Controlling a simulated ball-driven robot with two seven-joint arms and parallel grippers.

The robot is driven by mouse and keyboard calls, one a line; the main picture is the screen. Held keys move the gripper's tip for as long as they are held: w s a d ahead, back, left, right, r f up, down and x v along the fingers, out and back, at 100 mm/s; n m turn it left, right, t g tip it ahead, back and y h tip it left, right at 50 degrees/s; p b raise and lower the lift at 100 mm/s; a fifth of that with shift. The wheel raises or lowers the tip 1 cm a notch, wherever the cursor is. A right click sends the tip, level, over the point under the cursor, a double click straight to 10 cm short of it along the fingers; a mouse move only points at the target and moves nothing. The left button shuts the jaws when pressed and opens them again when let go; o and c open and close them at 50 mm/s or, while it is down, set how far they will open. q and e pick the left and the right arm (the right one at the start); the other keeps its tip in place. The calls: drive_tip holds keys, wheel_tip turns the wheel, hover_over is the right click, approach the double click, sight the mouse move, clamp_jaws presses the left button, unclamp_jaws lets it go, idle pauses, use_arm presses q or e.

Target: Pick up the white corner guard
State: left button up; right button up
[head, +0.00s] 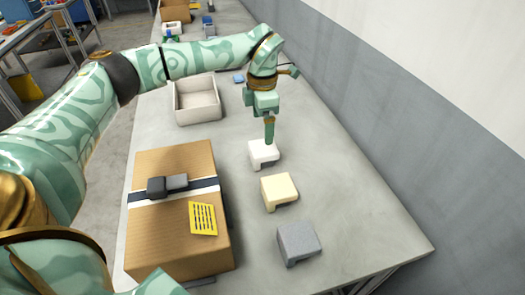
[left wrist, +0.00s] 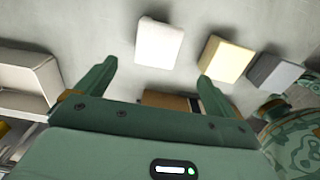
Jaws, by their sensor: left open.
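The white corner guard (head: 262,155) lies on the table, the farthest of three guards in a row. In the left wrist view it shows as a white block (left wrist: 158,43) beyond and between my open fingertips. My left gripper (head: 270,142) is above it and points down, with its fingertips overlapping the guard's far edge in the head view. In the left wrist view the jaws (left wrist: 155,75) are apart with nothing between them. I cannot tell whether the fingers touch the guard. My right gripper is not in view.
A cream guard (head: 279,191) and a grey guard (head: 298,242) lie nearer on the table (head: 350,220). A strapped cardboard box (head: 165,245) stands to the left. An off-white open tray (head: 196,119) is behind it. A grey wall (head: 400,130) runs along the right.

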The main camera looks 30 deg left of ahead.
sight(263, 147)
use_arm(q)
wheel_tip(263, 147, down, 6)
drive_tip(key=shift+w+r+b, duration=0.1)
drive_tip(key=shift+r+b, duration=0.15)
drive_tip(key=shift+b, duration=0.3)
drive_tip(key=f+b, duration=0.1)
drive_tip(key=f, duration=0.1)
drive_tip(key=f+b, duration=0.1)
drive_tip(key=f, duration=0.2)
drive_tip(key=shift+w+a+f, duration=0.1)
drive_tip(key=shift+w+f, duration=0.05)
drive_tip(key=shift+w, duration=0.05)
drive_tip(key=c, duration=1.1)
